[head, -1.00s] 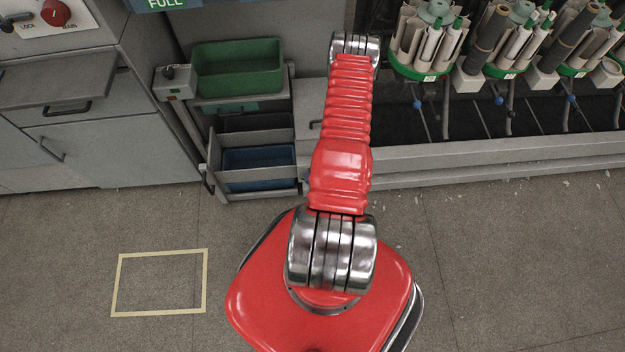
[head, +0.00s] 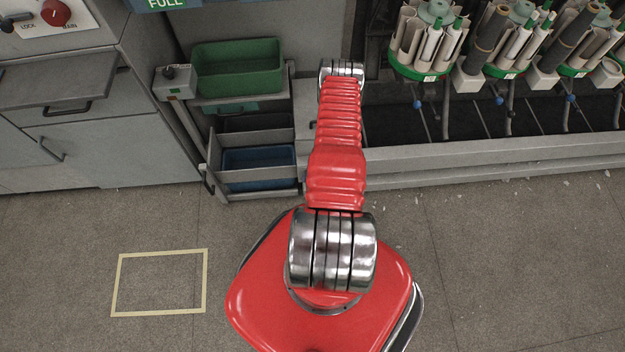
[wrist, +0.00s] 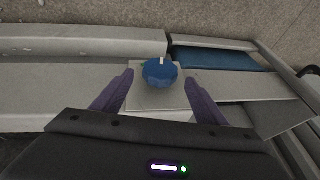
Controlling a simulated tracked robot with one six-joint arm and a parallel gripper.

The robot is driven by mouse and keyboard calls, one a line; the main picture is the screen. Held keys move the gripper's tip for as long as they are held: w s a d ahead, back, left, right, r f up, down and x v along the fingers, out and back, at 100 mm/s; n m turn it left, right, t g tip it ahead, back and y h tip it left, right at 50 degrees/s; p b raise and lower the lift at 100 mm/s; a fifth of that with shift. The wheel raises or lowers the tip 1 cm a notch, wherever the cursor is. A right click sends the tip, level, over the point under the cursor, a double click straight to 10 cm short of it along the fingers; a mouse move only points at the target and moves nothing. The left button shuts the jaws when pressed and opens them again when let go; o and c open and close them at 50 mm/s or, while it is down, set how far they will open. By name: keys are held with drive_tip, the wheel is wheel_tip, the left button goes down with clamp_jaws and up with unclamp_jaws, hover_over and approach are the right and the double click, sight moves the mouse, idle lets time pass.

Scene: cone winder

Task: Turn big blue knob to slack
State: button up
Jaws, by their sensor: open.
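The big blue knob (wrist: 160,73) shows in the wrist view, on a pale square plate (wrist: 157,99) on the machine's front. A white mark on the knob points to the top of the picture. My gripper (wrist: 158,77) is open, with one dark purple finger to the left of the knob and one to the right. Gaps show between the fingers and the knob, and I cannot tell how deep the fingertips reach. In the head view the knob and my gripper are hidden behind my red arm.
A cart with a green bin (head: 238,68) and a blue bin (head: 258,160) stands left of my arm. Green-based cone holders (head: 425,68) are at the right, above a low grey rail (head: 480,153). The floor with a yellow taped rectangle (head: 160,312) is clear.

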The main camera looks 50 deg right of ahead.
drive_tip(key=shift+x, duration=2.85)
drive_tip(key=c, duration=0.9)
drive_tip(key=shift+a, duration=0.15)
drive_tip(key=shift+c, duration=0.3)
